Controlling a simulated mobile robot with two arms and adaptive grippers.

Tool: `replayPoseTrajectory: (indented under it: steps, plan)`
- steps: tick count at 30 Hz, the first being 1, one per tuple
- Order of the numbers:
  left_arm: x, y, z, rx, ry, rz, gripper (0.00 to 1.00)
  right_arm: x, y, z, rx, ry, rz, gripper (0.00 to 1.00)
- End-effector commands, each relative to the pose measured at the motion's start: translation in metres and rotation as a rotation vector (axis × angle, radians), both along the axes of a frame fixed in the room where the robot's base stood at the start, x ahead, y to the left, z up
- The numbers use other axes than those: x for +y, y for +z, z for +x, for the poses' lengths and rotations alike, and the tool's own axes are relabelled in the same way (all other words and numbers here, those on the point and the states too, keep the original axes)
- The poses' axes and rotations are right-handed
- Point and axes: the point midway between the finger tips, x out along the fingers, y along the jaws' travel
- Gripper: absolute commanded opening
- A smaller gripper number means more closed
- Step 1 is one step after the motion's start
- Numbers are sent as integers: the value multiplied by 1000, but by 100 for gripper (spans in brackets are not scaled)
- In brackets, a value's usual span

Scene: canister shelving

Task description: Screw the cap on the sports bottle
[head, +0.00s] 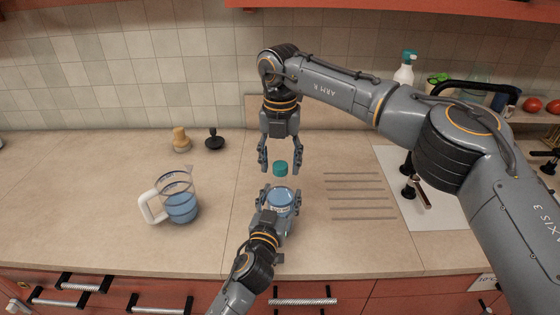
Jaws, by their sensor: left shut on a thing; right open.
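The sports bottle (281,197) is a clear blue bottle in the middle of the counter. My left gripper (280,193) is shut on the bottle from the front, a finger on each side. The cap (280,168) is teal and shows just behind the bottle's top in the picture; I cannot tell whether it touches the bottle or rests on the counter. My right gripper (281,166) points down from above, open, with one finger on each side of the cap and gaps between them.
A measuring jug (181,207) with blue liquid stands on the left. A wooden stamp-like object (181,140) and a black one (214,139) stand at the back. Grooves (358,197) lie right of the bottle. A spray bottle (405,70) stands back right. The counter (90,170) is clear at left.

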Motion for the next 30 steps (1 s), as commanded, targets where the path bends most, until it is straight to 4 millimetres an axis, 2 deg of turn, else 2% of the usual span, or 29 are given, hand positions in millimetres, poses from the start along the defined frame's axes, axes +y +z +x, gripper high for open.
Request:
replayPoseTrajectory:
  steps: [4, 7, 15, 21, 25, 30]
  plan:
    - [0, 0, 0, 0, 0, 0, 0, 0, 4, 0, -1, 0, 0, 54]
    - [0, 0, 0, 0, 0, -1, 0, 0, 16, 0, -2, 0, 1, 54]
    - [0, 0, 0, 0, 0, -1, 0, 1, 72, 1, -3, -1, 2, 54]
    - [0, 0, 0, 0, 0, -1, 0, 1, 106, 1, -3, -1, 0, 54]
    - [0, 0, 0, 0, 0, -1, 0, 1, 117, 1, -1, -1, 0, 54]
    - [0, 0, 0, 0, 0, -1, 0, 0, 120, 0, 0, 1, 0, 54]
